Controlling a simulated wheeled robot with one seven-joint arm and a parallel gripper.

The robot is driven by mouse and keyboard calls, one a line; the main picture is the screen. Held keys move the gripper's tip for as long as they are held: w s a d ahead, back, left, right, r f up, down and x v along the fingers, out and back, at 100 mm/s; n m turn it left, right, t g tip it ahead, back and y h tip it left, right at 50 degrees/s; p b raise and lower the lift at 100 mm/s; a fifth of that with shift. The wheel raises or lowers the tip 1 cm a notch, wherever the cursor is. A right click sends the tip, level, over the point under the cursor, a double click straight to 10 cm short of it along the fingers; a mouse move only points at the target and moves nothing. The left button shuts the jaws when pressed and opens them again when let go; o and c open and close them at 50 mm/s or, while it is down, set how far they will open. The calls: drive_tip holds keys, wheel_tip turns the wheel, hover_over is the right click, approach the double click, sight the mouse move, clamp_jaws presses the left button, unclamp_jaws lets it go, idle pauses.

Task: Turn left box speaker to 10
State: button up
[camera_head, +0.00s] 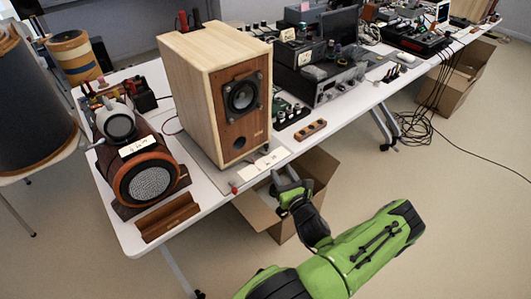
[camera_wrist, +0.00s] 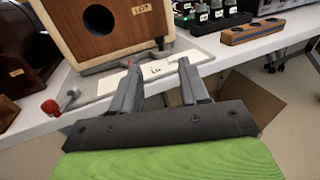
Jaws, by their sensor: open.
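A tall light-wood box speaker (camera_head: 190,85) stands on a grey base plate (camera_head: 212,168) on the white table. Its darker front has a black driver and a round port; the lower front shows in the wrist view (camera_wrist: 75,30). A red ball-tipped metal lever (camera_head: 233,189) is at the plate's front edge; its red ball (camera_wrist: 50,107) is left of my fingers in the wrist view. My gripper (camera_head: 287,179) is open and empty, at the table's front edge before the cards, also in the wrist view (camera_wrist: 159,66). The dial scale is unreadable.
A round brown speaker (camera_head: 148,178) and a wooden block (camera_head: 167,217) stand left of the box speaker. A small wooden strip (camera_head: 310,130) and electronic gear (camera_head: 330,85) are to its right. An open cardboard box (camera_head: 318,170) is below the table edge.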

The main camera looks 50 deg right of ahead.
sight(268, 147)
drive_tip(key=b+x, duration=0.1)
drive_tip(key=x, duration=1)
drive_tip(key=shift+w+d+b, duration=0.15)
drive_tip(key=shift+w+b, duration=0.2)
drive_tip(key=shift+c, duration=0.3)
clamp_jaws()
